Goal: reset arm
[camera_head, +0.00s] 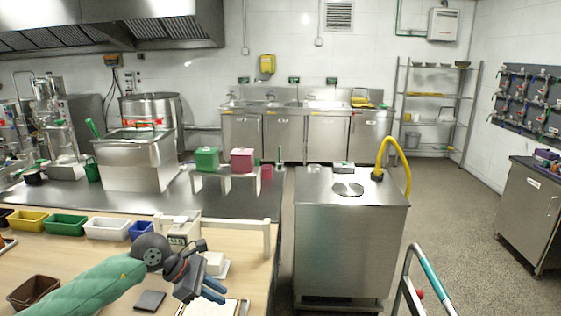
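My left arm (95,285) in its green sleeve comes in from the lower left over the wooden table. My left gripper (214,291) has blue fingertips and points right and down, above the table's front right part. The fingers look close to each other, and I cannot tell whether there is a gap between them. I see nothing clearly held. My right gripper is not in view. The colloid mill is not clearly identifiable in this view.
The wooden table (258,272) holds bins, including a yellow bin (28,221) and a brown one (33,292). A white frame (267,238) stands near the gripper. A steel cabinet (348,245) with a yellow hose (405,165) stands right. Open floor (460,220) lies beyond it.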

